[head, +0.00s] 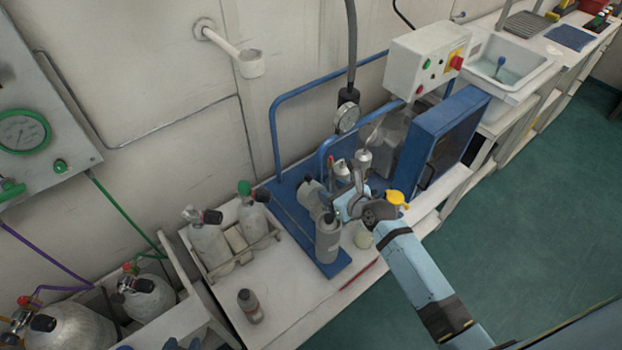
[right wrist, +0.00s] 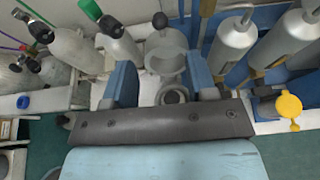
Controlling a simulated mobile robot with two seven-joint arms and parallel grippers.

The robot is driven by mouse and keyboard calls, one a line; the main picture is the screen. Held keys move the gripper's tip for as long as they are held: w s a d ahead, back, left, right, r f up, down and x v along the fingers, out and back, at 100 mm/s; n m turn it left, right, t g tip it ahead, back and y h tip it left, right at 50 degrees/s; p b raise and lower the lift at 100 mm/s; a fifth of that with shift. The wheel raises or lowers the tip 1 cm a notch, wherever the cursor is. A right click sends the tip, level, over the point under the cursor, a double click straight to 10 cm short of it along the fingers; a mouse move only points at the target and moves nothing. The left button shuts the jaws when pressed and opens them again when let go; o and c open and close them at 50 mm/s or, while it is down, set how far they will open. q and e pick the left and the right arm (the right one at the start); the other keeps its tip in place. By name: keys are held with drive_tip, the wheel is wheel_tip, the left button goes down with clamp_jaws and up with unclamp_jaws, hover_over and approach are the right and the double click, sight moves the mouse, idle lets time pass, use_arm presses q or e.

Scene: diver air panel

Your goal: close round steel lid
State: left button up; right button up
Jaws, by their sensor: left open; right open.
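My right gripper (head: 345,207) is over the blue stand on the bench. In the right wrist view its two blue fingers (right wrist: 166,88) are apart, with no object clamped between them. A grey round piece (right wrist: 166,66) with a ring-like rim shows beyond and between the fingertips, near a black knob (right wrist: 160,20). It may be the round steel lid, but I cannot tell for certain or how far it is open. A smaller dark round part (right wrist: 173,97) lies nearer. A grey cylinder (head: 328,243) stands upright below the right gripper in the head view. My left gripper is not in view.
Two grey tanks (head: 211,243) stand in a rack left of the blue stand (head: 327,267). A blue-doored cabinet (head: 450,140) and a yellow cap (head: 397,198) are to the right.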

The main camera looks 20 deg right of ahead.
sight(311, 179)
drive_tip(key=x, duration=1)
drive_tip(key=shift+c, duration=0.2)
drive_tip(key=shift+s+f, duration=0.1)
clamp_jaws()
